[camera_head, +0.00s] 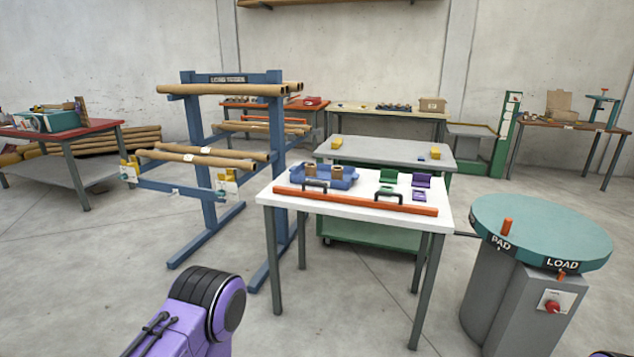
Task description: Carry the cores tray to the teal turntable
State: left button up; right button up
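The blue cores tray (346,182) sits on the white table (362,211), near its back left corner. Two short brown cores (309,172) stand in it. The teal turntable (541,226) is at the right, on a grey pedestal. Its rim reads PAD and LOAD, with an orange peg on its top and another orange piece at the rim. A purple and black link of my arm shows at the bottom left of centre. Neither of my grippers is in view.
A long orange bar (354,200) lies along the white table's front edge. Green and purple holders (422,180) stand at its right. A blue rack (187,144) with long brown tubes stands at left. Floor is open between the white table and the turntable.

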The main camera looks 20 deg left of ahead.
aim_at(548, 219)
jog(key=u, duration=0.65)
jog(key=i, duration=0.65)
jog(key=u, duration=0.85)
jog(key=i, duration=1.1)
jog(key=z, duration=0.65)
jog(key=i, duration=0.7)
jog(key=z, duration=0.75)
